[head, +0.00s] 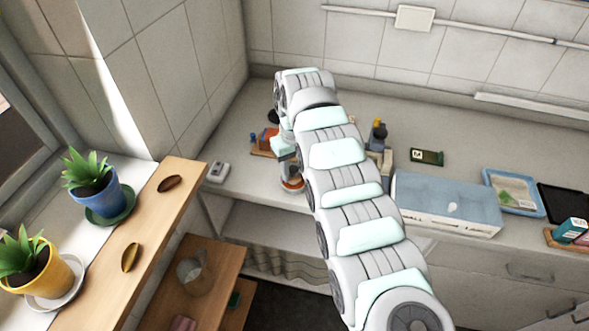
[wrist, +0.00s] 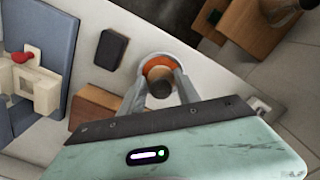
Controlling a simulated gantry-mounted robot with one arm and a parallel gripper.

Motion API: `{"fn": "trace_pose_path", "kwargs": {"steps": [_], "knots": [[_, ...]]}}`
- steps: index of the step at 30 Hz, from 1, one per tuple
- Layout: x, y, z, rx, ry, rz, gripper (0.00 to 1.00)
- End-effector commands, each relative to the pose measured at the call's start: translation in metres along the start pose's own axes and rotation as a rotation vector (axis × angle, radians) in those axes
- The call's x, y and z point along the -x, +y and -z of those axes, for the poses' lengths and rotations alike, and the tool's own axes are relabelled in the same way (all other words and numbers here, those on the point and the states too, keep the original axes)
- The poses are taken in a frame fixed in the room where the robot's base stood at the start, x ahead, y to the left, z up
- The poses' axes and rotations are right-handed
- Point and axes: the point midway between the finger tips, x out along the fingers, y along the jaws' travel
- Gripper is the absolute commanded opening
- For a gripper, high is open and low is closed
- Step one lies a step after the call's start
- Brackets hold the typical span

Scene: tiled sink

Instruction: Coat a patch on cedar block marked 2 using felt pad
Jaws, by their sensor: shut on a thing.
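A plain brown block (wrist: 92,103) lies on the counter left of the fingers in the wrist view, partly hidden by my gripper body. No number is readable on it, so I cannot tell whether it is cedar block 2. An orange-brown thing (head: 267,139) stands further back on the counter.
A dark flat block (wrist: 110,49) lies beside a blue board (wrist: 60,50). A white device (head: 217,172) stands left of my gripper. A large blue-topped box (head: 445,195) and a blue tray (head: 487,178) are at right. My arm hides part of the counter.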

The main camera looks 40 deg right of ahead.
Motion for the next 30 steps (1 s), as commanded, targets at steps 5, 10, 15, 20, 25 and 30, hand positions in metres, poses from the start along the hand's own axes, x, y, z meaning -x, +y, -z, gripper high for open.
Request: {"fn": "trace_pose_path", "kwargs": {"steps": [5, 10, 15, 20, 25, 30], "knots": [[-0.0024, -0.0001, 0.0001, 0.000, 0.000, 0.000, 0.06], [-0.0044, -0.0001, 0.0001, 0.000, 0.000, 0.000, 0.06], [-0.0064, -0.0001, 0.0001, 0.000, 0.000, 0.000, 0.06], [-0.0075, 0.0000, 0.0001, 0.000, 0.000, 0.000, 0.06], [-0.0075, 0.0000, 0.0001, 0.000, 0.000, 0.000, 0.06], [-0.0079, -0.0001, 0.0002, 0.000, 0.000, 0.000, 0.06]]}}
